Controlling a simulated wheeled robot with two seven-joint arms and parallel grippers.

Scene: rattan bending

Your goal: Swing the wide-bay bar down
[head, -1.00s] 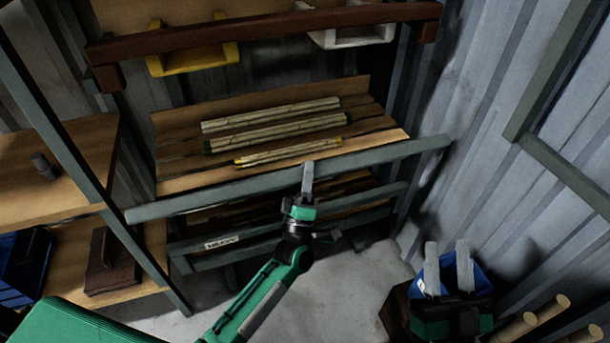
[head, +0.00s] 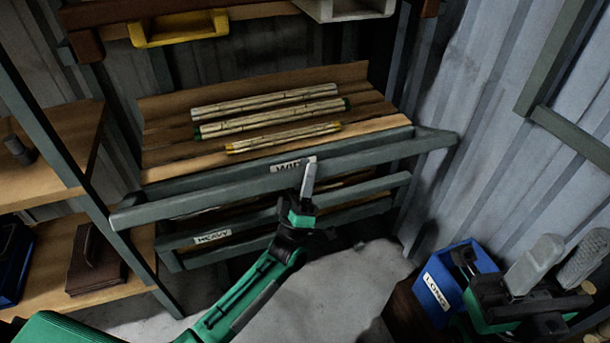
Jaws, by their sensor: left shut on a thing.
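The wide-bay bar (head: 230,184) is a grey-green rail across the front of the rack, with a label starting "WI" partly hidden by my gripper. Its right end (head: 430,141) meets the rack's side near the wall. My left gripper (head: 309,178) is shut on the bar just right of its middle, beside the label. Behind the bar, several cane bundles (head: 270,115) lie on the sloped wooden shelf. My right gripper (head: 560,262) is at the lower right, apart from the bar, with its two fingers spread and nothing seen between them.
A lower bar labelled "HEAVY" (head: 212,237) runs below. A blue bin labelled "LONG" (head: 440,290) stands beside my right gripper. Wooden side shelves (head: 60,160) stand at left. A yellow tray (head: 180,29) and a white tray (head: 345,8) are above. Grey floor lies open in the middle.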

